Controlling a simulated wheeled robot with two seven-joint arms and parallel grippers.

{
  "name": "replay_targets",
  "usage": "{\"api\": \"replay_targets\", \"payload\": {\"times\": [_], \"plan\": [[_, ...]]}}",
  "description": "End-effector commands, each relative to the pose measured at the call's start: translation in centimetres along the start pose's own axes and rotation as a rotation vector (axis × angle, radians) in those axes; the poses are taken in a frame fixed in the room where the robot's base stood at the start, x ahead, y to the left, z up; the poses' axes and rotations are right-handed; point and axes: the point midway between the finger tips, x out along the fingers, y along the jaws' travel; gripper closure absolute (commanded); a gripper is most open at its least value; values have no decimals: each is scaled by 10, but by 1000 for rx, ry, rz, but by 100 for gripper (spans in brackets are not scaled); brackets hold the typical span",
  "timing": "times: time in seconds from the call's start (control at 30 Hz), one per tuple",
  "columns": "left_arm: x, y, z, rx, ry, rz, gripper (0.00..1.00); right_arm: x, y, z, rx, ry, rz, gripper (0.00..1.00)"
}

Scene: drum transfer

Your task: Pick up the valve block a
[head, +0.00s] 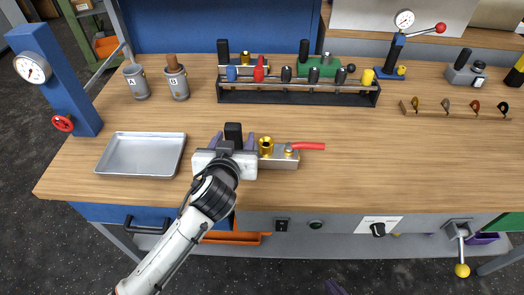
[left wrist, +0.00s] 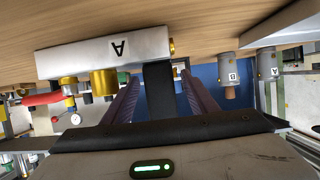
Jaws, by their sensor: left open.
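The valve block a (head: 283,160) is a silver block on the wooden table, with a brass fitting, a red lever to the right and a black upright grip (head: 233,132) at its left end. In the left wrist view the block (left wrist: 110,52) appears upside down with a letter A on it. My left gripper (head: 233,142) is open, its purple fingers on either side of the black grip; it also shows in the left wrist view (left wrist: 157,82). Whether the fingers touch the grip is unclear.
An empty metal tray (head: 142,155) lies left of my left gripper. Cups A (head: 136,82) and B (head: 176,82) stand behind it. A black rack (head: 297,97) with several tools stands at the back. A blue gauge stand (head: 62,85) is far left. The table right of the block is clear.

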Motion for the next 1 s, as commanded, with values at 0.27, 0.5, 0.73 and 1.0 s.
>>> {"api": "replay_targets", "payload": {"times": [0.27, 0.5, 0.73, 1.0], "plan": [[-1, 0, 0, 0, -1, 1, 64, 0, 0, -2, 0, 4, 0, 100], [-1, 0, 0, -1, -1, 1, 100, -1, 0, -3, 0, 5, 0, 100], [-1, 1, -5, -5, 9, 4, 100, -1, 0, -3, 0, 6, -1, 100], [-7, 2, -20, -8, 12, 4, 100, -2, -1, -4, 0, 6, -1, 100]]}}
